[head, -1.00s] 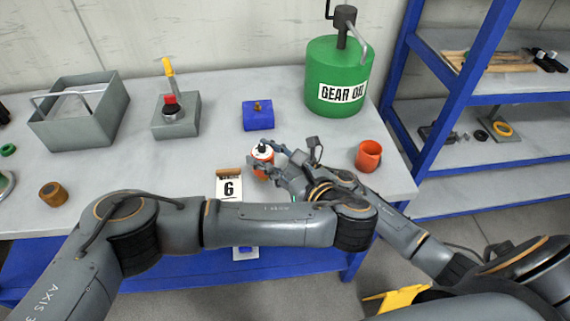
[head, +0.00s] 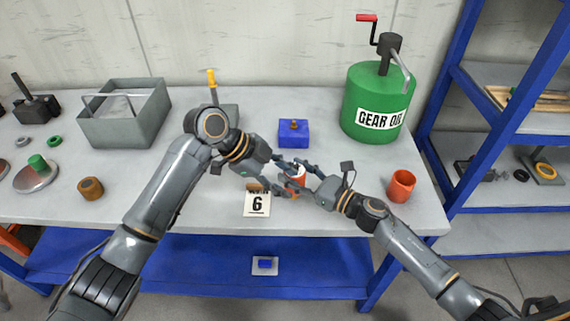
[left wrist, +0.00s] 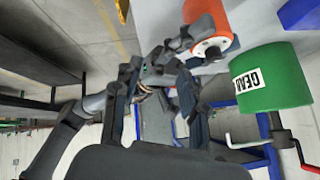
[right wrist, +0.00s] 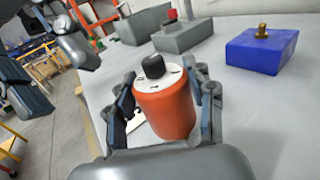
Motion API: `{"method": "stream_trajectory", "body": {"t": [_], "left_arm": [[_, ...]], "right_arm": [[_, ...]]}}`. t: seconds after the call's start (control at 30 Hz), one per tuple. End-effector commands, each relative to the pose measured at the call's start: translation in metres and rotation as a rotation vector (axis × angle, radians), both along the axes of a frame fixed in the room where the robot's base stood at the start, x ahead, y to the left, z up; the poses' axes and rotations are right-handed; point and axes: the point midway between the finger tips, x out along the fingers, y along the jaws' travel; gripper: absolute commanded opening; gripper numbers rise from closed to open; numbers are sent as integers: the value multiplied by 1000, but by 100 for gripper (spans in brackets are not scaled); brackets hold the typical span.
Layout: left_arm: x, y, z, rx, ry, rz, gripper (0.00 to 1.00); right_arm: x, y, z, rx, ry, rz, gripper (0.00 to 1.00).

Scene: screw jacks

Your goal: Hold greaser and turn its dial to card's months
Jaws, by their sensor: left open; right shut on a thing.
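The greaser is an orange cylinder with a white marked dial and a black knob on top (right wrist: 165,110). It stands roughly upright in my right gripper (right wrist: 167,100), whose fingers close on both its sides. In the head view the greaser (head: 297,180) is partly hidden by both hands. My left gripper (head: 284,166) is open beside the greaser's top, with nothing seen between its fingers. The left wrist view shows the greaser (left wrist: 208,22) beyond the left fingers, near the top edge. The card (head: 257,204) reads 6 and stands near the table's front edge. The dial's marks are too small to read.
A blue block with a brass fitting (head: 294,133) is behind the greaser. The green gear oil drum (head: 377,100) and an orange cup (head: 401,185) are to the right. A grey bin (head: 125,115) and brown cylinder (head: 90,188) are left. A blue shelf (head: 470,110) stands right.

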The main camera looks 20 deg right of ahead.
Motion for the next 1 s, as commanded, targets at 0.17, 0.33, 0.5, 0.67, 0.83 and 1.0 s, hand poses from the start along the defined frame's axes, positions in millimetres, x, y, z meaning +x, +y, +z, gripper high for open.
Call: {"method": "stream_trajectory", "body": {"t": [0.17,0.33,0.5,0.67,0.83,1.0], "left_arm": [[35,46,15,-270,239,229,43],[59,80,19,-416,381,383,43],[66,84,18,-460,425,429,43],[65,60,9,-458,425,426,43],[65,27,-5,-457,424,427,43],[66,-1,-16,-456,423,426,43]], "right_arm": [[0,0,0,1,1,0,12],[0,0,0,1,1,1,12],[0,1,0,1,1,1,12],[0,1,0,1,1,1,12],[0,0,0,1,1,1,12],[0,0,0,1,1,0,12]]}}
